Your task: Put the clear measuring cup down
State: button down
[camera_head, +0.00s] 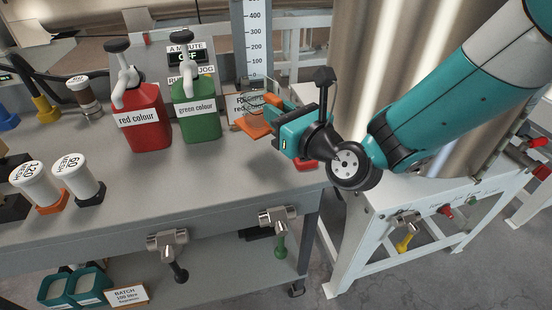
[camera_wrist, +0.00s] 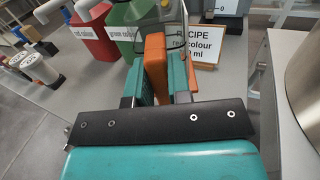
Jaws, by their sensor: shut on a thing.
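My gripper (camera_head: 277,108) is above the right part of the grey bench. In the wrist view its teal fingers (camera_wrist: 160,78) are shut on the orange handle of the clear measuring cup (camera_wrist: 154,50). The cup's see-through body shows only as faint outlines beyond the fingers, in front of the recipe card. In the head view the cup's orange handle (camera_head: 272,99) shows at the fingertips. I cannot tell whether the cup's base touches the bench, or whether anything is in it.
A recipe card (camera_wrist: 196,46) stands just behind the cup. The red colour jug (camera_head: 145,118) and green colour jug (camera_head: 197,110) stand to the left, both with pumps. Two white mesh jars (camera_head: 80,177) stand farther left. The bench front (camera_head: 225,190) is clear. A steel tank (camera_head: 385,60) is at right.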

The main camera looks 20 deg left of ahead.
notch_tip(320, 180, down, 9)
jog(key=b, duration=0.4)
jog(key=shift+r+b, duration=0.2)
jog(key=shift+b, duration=0.1)
jog(key=shift+r, duration=0.15)
jog(key=c, duration=1.1)
grip_release()
jog(key=shift+o, duration=0.2)
